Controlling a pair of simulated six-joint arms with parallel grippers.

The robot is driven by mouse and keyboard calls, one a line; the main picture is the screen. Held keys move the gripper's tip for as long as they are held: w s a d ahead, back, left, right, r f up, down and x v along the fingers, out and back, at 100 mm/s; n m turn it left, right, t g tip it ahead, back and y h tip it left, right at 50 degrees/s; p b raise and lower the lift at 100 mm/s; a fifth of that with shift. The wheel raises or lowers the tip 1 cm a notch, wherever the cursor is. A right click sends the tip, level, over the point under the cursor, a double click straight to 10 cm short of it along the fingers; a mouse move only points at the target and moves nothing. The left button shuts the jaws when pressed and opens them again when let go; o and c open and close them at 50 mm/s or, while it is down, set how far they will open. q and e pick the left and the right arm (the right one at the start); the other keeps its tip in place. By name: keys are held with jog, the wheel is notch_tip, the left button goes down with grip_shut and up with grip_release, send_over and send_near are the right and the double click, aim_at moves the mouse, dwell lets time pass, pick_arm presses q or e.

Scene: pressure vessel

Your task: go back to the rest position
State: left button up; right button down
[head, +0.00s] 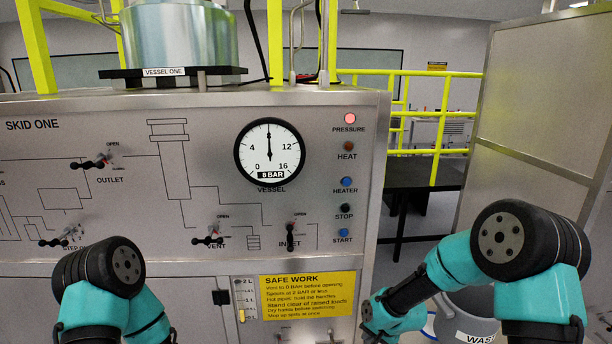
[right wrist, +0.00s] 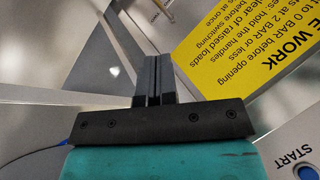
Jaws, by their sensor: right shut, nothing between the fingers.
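My right gripper (right wrist: 154,82) is shut and empty in the right wrist view, its two dark fingers side by side. In the head view the end of my right arm is low in front of the skid, by the yellow safe work sign (head: 307,296). The same sign shows beside the fingers in the right wrist view (right wrist: 245,45). My left arm's dark joint and teal link show at the lower left of the head view; its gripper is out of view.
The skid panel (head: 90,180) carries a gauge (head: 269,152) with its needle pointing straight up at 8 BAR, a lit red pressure lamp (head: 350,118), buttons and several valve handles, including INLET (head: 290,237). A grey waste bin (head: 465,318) stands behind my right arm.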

jog(key=s+d+f+n+g, duration=0.1)
jog(key=s+d+f, duration=0.1)
jog(key=s+f, duration=0.6)
jog(key=s+d+f+n+g, duration=0.2)
jog(key=s+f, duration=0.5)
jog(key=s, duration=0.9)
jog(key=shift+s+d+f+n+g, duration=0.3)
jog(key=shift+s+f, duration=0.1)
